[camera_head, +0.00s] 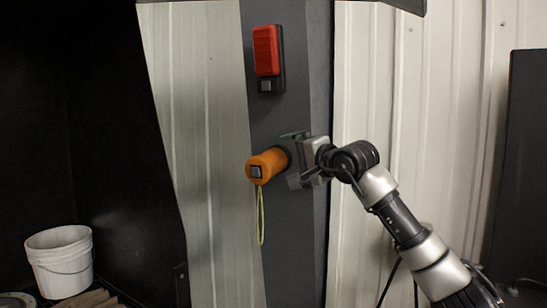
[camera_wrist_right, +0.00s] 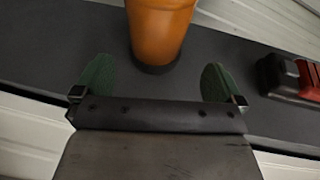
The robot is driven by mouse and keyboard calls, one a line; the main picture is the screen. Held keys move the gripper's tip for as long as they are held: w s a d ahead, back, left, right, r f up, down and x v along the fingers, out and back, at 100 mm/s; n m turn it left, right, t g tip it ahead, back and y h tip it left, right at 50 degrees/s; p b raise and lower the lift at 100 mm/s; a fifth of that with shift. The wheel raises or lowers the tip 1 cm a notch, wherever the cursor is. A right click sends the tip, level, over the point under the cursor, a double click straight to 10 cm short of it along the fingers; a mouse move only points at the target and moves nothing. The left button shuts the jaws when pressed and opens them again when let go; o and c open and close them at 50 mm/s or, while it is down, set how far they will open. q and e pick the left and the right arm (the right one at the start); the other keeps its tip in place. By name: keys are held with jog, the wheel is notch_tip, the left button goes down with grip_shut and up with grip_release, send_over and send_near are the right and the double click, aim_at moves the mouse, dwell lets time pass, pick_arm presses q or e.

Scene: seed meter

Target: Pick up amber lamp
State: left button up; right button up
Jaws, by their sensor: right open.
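The amber lamp (camera_head: 267,164) is an orange cylinder with a grey square button on its end and a yellow-green cord loop hanging below. It sticks out from a dark vertical post. My right gripper (camera_head: 290,158) is at the right of the lamp, close to its base at the post. In the right wrist view, the lamp (camera_wrist_right: 158,32) stands beyond and between my two green fingertips (camera_wrist_right: 157,82), which are spread wide with nothing between them gripped. I cannot tell whether a fingertip touches the lamp. My left gripper is not in view.
A red lamp (camera_head: 266,52) with a dark base is mounted higher on the dark post (camera_head: 292,225); it also shows at the right in the wrist view (camera_wrist_right: 308,80). Corrugated pale wall panels flank the post. A white bucket (camera_head: 60,262) stands at lower left. A dark panel (camera_head: 520,170) is at right.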

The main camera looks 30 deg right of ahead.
aim_at(284, 161)
jog(key=shift+w+a+p, duration=0.1)
jog(key=shift+w+p, duration=0.4)
jog(key=shift+w, duration=0.2)
jog(key=w, duration=0.1)
jog(key=w+p, duration=0.2)
jog(key=shift+w+a+f, duration=0.2)
jog(key=shift+a+f, duration=0.15)
jog(key=shift+f, duration=0.05)
jog(key=shift+w+a+f, duration=0.15)
jog(key=shift+w+f, duration=0.05)
jog(key=shift+w, duration=0.15)
jog(key=shift+s, duration=0.15)
jog(key=shift+c, duration=1.6)
jog(key=c, duration=0.6)
jog(key=shift+c, duration=0.2)
jog(key=shift+r, duration=0.1)
